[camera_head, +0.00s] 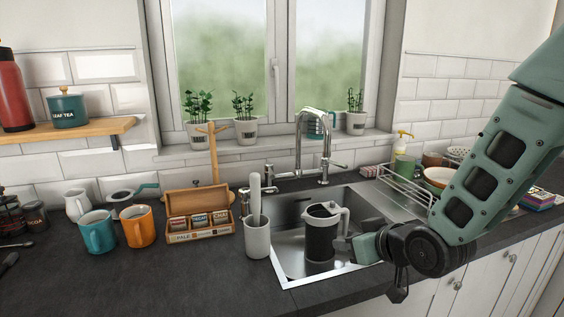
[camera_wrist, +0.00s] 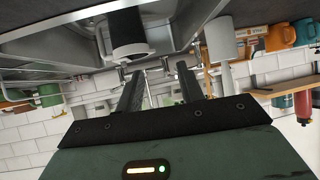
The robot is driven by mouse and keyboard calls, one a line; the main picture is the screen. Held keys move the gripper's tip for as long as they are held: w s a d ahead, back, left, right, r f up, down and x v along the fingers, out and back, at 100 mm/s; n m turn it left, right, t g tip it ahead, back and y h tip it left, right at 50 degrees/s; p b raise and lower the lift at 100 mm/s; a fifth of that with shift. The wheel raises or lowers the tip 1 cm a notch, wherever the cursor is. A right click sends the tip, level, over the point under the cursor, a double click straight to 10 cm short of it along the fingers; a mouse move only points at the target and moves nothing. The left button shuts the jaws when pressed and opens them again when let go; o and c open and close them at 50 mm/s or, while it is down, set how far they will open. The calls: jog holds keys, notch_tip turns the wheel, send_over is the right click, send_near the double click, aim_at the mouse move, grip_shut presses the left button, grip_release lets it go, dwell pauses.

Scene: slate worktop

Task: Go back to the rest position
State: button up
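My gripper (camera_head: 352,244) is at the end of my green arm, over the right part of the sink (camera_head: 285,277), close to the French press (camera_head: 321,238). In the wrist view, my gripper (camera_wrist: 158,88) shows two dark fingers standing apart with nothing between them. The French press, dark with a white lid and handle, stands upright in the sink. It also shows in the wrist view (camera_wrist: 127,32), which is upside down, off to one side of the fingers. I cannot tell whether a finger touches it.
A chrome faucet (camera_head: 325,150) rises behind the sink. A pale utensil holder (camera_head: 257,238) stands at its left edge. A tea box (camera_head: 199,225), an orange mug (camera_head: 139,226) and a teal mug (camera_head: 97,232) are further left. A dish rack (camera_head: 405,182) is right. The front-left worktop is clear.

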jog(key=s+n+g+h+b, duration=0.2)
jog(key=s+g, duration=0.8)
jog(key=s, duration=1.9)
jog(key=h, duration=0.2)
jog(key=shift+a+n+h, duration=0.25)
jog(key=shift+n+h, duration=0.05)
jog(key=shift+w, duration=0.1)
jog(key=shift+c, duration=0.4)
